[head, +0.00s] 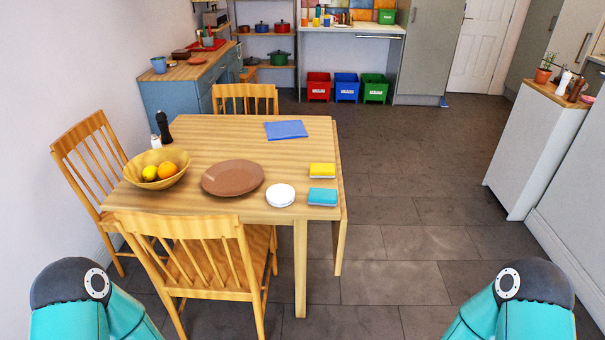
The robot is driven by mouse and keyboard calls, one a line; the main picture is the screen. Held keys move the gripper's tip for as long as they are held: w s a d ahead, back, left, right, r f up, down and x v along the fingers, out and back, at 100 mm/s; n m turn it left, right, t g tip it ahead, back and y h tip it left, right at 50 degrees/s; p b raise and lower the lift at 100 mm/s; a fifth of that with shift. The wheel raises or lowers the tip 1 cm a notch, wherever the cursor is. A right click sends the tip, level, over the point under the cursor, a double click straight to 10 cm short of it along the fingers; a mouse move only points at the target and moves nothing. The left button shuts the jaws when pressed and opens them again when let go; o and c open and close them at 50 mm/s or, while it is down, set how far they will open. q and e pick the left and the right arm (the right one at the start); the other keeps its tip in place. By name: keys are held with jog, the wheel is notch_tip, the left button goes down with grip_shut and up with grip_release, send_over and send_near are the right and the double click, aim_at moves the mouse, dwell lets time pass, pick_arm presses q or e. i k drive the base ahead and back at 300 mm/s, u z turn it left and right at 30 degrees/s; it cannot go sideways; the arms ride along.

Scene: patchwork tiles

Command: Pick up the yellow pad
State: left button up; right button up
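The yellow pad (322,170) lies flat on the wooden table (220,137), near its right edge. A teal pad (322,197) lies just in front of it, with a small gap between them. A round white object (280,195) sits to the left of the teal pad. Parts of both my arms show at the bottom left and bottom right corners. Neither of my grippers is in view.
The table also holds a brown plate (233,178), a bowl of fruit (157,168), a blue cloth (286,130) and a dark mill (164,129). A chair (190,250) stands at the near side. The floor (410,240) right of the table is clear.

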aim_at(316, 170)
jog(key=z, duration=0.1)
jog(key=i, duration=0.9)
jog(key=u, duration=0.2)
jog(key=k, duration=0.85)
jog(key=z, duration=0.2)
jog(key=i, duration=0.85)
jog(key=u, duration=0.1)
